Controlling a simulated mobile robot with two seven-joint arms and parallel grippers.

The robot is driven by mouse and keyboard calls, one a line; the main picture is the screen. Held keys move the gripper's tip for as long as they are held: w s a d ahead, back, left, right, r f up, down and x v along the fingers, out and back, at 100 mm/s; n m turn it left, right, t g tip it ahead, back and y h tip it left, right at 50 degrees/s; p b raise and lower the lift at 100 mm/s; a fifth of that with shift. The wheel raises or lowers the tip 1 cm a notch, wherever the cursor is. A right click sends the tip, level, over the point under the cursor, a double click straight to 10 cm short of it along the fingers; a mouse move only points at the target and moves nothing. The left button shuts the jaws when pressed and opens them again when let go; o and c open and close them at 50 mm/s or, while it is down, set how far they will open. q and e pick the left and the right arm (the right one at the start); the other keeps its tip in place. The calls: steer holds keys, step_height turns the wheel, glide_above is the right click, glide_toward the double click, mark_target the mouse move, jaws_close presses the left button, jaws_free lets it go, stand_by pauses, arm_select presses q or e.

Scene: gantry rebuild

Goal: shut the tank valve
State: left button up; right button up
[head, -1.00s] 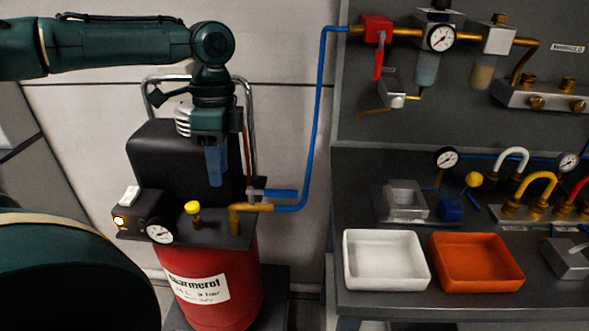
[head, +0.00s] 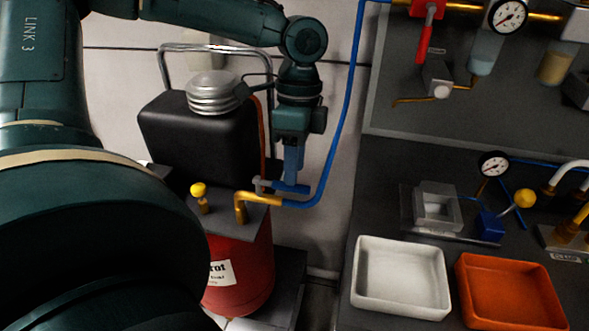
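The red tank (head: 245,270) stands at the lower left, partly hidden by my own arm. A brass outlet pipe (head: 262,199) on its top runs right into a blue hose (head: 330,170). The tank valve's blue lever (head: 291,188) lies just above this pipe, roughly parallel to it, with a grey stub at its left end. My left gripper (head: 292,178) points down, its blue fingers over the middle of the lever. The fingertips overlap the lever in the picture; contact is unclear. The fingers appear edge-on, so their opening is hidden. My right gripper is out of view.
A yellow knob (head: 198,189) stands on the tank top, left of the brass pipe. A black compressor housing (head: 200,140) and chrome handle (head: 215,46) stand behind. At right, a bench holds a white tray (head: 360,297) and orange tray (head: 466,312), below a panel with a red valve (head: 424,45).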

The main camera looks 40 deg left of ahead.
mark_target(283, 186)
arm_select(q)
steer(key=shift+s+d+f, duration=0.1)
steer(key=shift+s+f, duration=0.1)
steer(key=shift+f, duration=1.15)
steer(key=shift+c, duration=0.3)
jaws_close()
